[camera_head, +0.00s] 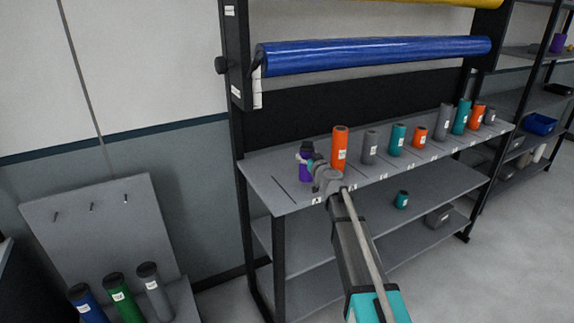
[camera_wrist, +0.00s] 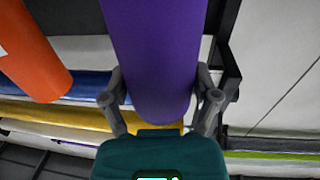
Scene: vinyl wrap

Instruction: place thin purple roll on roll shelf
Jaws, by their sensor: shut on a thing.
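The thin purple roll (camera_head: 304,170) stands about upright at the left end of the roll shelf (camera_head: 272,190). My gripper (camera_head: 309,162) is shut around it from the front right and hides part of it. In the wrist view the purple roll (camera_wrist: 155,55) fills the space between the two grey fingers of my gripper (camera_wrist: 160,90). I cannot tell whether its bottom touches the shelf surface.
A tall orange roll (camera_head: 339,148) stands just right of my gripper, and also shows in the wrist view (camera_wrist: 32,55). Grey, teal and orange rolls line the shelf further right. The shelf's left end is bare. A large blue roll (camera_head: 370,55) hangs above.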

